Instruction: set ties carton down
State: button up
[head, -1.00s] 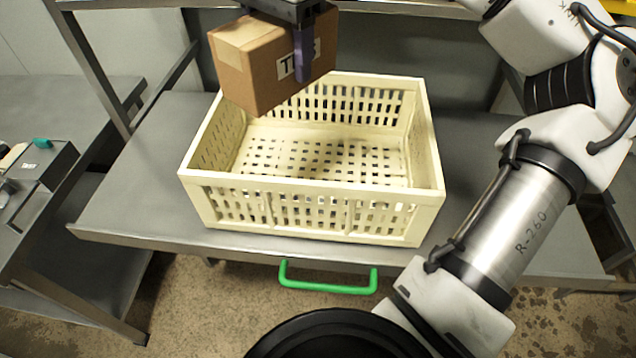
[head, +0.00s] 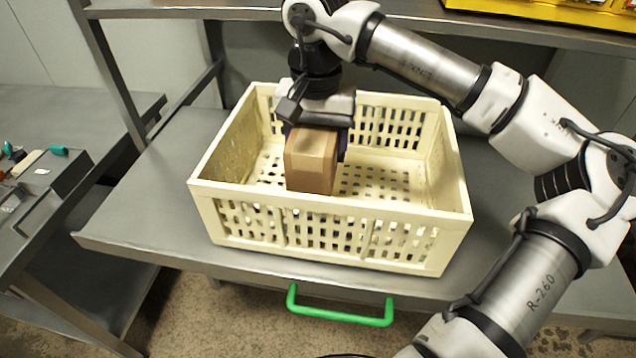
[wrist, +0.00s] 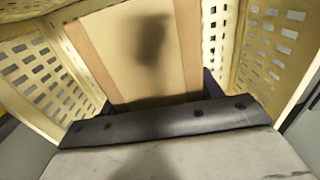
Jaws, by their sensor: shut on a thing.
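The ties carton (head: 311,160) is a brown cardboard box with a lighter tape strip. It is inside the cream slatted crate (head: 335,222), left of its middle. My gripper (head: 317,140) points down from above and is shut on the carton, with a dark finger at its right side. In the wrist view the carton top (wrist: 150,50) fills the middle between the fingers, with crate walls on both sides.
The crate stands on a grey metal shelf (head: 150,215) with a green handle (head: 340,312) at its front edge. The crate's right part is free. An upper shelf (head: 230,14) runs behind, with a yellow bin (head: 560,12). A side table (head: 70,115) at left holds a grey tray (head: 45,195).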

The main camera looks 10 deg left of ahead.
notch_tip(320, 180, down, 10)
jog(key=shift+r+p, duration=0.1)
jog(key=shift+p, duration=0.5)
jog(key=shift+f, duration=0.2)
jog(key=o, duration=1.3)
jog(key=shift+c, duration=0.2)
notch_tip(320, 180, up, 12)
jog(key=shift+r+b, duration=0.2)
jog(key=shift+b, duration=0.95)
